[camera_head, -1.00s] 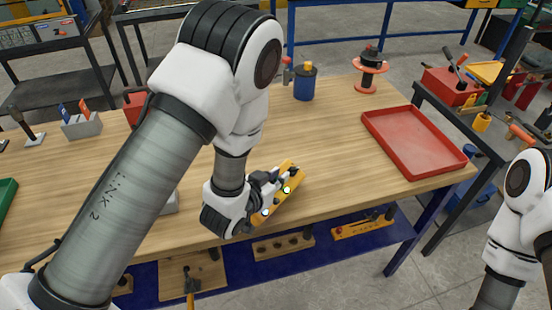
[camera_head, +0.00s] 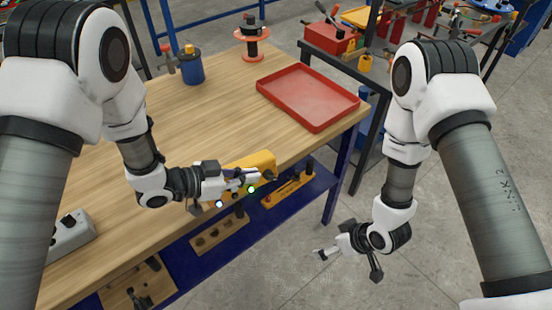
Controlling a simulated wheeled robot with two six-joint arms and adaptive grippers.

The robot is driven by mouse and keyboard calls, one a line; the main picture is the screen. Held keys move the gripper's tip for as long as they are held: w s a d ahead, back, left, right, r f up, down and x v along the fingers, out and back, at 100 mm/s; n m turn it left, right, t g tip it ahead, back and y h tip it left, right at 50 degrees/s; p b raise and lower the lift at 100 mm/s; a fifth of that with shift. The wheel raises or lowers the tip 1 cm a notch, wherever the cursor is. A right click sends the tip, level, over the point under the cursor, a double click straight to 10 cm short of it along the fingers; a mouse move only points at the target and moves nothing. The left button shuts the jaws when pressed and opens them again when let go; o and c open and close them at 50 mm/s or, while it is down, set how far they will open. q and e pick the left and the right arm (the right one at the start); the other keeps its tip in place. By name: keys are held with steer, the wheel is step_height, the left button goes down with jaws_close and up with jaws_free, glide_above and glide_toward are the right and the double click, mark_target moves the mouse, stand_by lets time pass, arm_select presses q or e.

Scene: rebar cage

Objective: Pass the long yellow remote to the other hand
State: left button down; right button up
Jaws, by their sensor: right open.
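The long yellow remote (camera_head: 252,162) is at the front edge of the wooden table, mostly level, with dark ends or buttons and a small green light near it. My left gripper (camera_head: 240,183) is shut on the remote, its fingers over the near side, so part of the remote is hidden. It is held in front of the table edge. My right gripper (camera_head: 347,264) is open and empty, lower and to the right of the remote, over the grey floor in front of the table, with its fingers spread wide.
A red tray (camera_head: 308,99) lies on the right end of the table (camera_head: 210,130). A blue container (camera_head: 190,66) and a red spool (camera_head: 252,40) stand at the back. A lower blue shelf with wooden blocks (camera_head: 220,232) is under the edge.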

steer(key=w+a+r+n+g+y, duration=0.1)
steer(key=w+a+r+n+y, duration=0.1)
steer(key=w+a+r+n, duration=0.35)
steer(key=w+a+r+n+g+y, duration=0.1)
steer(key=w+a+r+n+y, duration=0.2)
steer(key=r+n, duration=0.5)
steer(key=w+a+r+n+g+y, duration=0.1)
steer(key=w+a+r+n+y, duration=0.1)
steer(key=w+a+r+n, duration=0.35)
steer(key=shift+n, duration=0.5)
steer(key=x, duration=0.3)
steer(key=s+x, duration=0.1)
steer(key=x, duration=0.5)
steer(key=shift+s, duration=0.35)
